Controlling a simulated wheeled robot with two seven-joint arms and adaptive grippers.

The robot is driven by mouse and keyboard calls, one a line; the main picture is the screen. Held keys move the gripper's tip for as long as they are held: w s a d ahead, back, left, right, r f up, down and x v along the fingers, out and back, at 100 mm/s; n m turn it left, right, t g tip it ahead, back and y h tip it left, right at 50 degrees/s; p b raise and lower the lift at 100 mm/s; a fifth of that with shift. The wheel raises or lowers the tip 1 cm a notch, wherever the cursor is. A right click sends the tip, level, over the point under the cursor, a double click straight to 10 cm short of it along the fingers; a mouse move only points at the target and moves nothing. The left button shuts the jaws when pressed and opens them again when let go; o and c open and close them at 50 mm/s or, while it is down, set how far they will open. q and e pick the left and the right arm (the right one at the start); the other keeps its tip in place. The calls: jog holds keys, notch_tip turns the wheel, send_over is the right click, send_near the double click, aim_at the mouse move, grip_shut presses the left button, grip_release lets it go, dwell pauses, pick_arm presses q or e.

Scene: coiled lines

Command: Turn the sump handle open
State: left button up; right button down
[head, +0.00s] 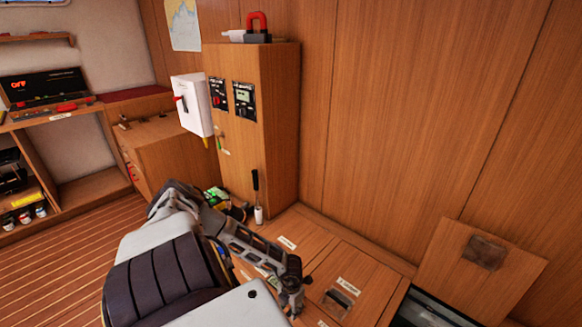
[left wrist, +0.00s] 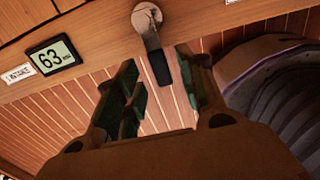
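A lever handle with a round metal hub and a dark grip (left wrist: 159,66) shows at the top of the left wrist view, on a wooden face. Its grip hangs down, slightly tilted. I take it for the sump handle, but no label naming it is readable. My left gripper (left wrist: 157,82) is open, its two greenish-dark fingers apart. The grip appears in the gap between the fingertips; its depth relative to them is unclear, and no grasp shows. In the head view my left gripper (head: 287,284) is beside the low bench, and my arm hides the handle. My right gripper is out of view.
The bench top (head: 315,246) has labelled panels. A raised hatch lid (head: 495,285) stands at the right by a dark opening. A tall cabinet (head: 270,130) stands behind. Plank floor (head: 60,270) is clear at left.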

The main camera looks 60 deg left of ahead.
pick_arm(q)
notch_tip(320, 180, up, 11)
dwell(0.8)
jog(key=shift+d, duration=0.1)
dwell(0.5)
